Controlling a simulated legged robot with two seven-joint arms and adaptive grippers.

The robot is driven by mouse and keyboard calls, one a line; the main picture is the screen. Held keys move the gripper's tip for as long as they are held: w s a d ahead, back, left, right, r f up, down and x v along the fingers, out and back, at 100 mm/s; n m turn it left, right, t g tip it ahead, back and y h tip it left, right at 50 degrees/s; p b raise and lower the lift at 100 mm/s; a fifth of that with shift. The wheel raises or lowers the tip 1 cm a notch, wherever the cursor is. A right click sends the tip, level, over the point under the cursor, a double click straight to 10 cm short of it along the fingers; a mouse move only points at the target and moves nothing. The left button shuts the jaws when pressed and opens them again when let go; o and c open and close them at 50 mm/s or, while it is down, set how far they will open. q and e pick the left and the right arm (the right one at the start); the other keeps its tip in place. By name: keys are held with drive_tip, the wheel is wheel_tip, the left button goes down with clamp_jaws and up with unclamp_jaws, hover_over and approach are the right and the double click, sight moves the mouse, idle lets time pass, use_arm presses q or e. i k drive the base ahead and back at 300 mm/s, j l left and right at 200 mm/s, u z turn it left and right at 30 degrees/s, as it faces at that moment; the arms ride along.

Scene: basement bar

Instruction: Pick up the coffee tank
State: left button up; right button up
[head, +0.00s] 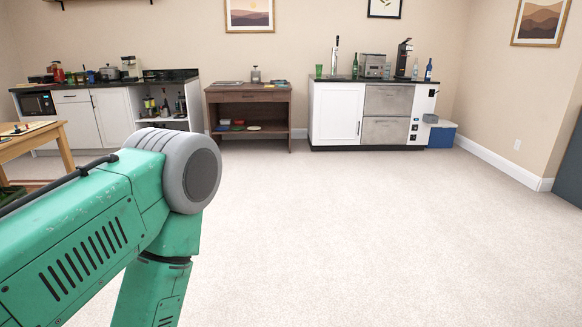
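I cannot pick out the coffee tank for certain at this distance. A tall dark appliance that looks like a coffee maker (404,60) stands on the right counter against the far wall. A small grey device (255,75) stands on the brown wooden table. Small appliances (130,67) also stand on the left counter. My green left arm fills the lower left of the head view, and its gripper is out of the picture below. My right arm and gripper are not in view.
The right counter (336,112) has white and grey fronts; bottles stand on it. A blue and white cooler (441,134) sits beside it. The brown table (247,97) stands left of it. A wooden table (45,137) is at far left. The carpet ahead is clear.

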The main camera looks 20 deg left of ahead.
sight(125, 74)
drive_tip(key=i+j+u, duration=1.25)
drive_tip(key=i+u, duration=0.4)
drive_tip(key=i, duration=4.7)
drive_tip(key=i+u, duration=0.1)
drive_tip(key=i, duration=0.65)
drive_tip(key=i+l, duration=0.15)
drive_tip(key=i, duration=0.65)
drive_tip(key=i+l+u, duration=0.15)
drive_tip(key=i, duration=0.6)
drive_tip(key=i+l+u, duration=0.3)
drive_tip(key=i, duration=0.25)
drive_tip(key=j, duration=0.1)
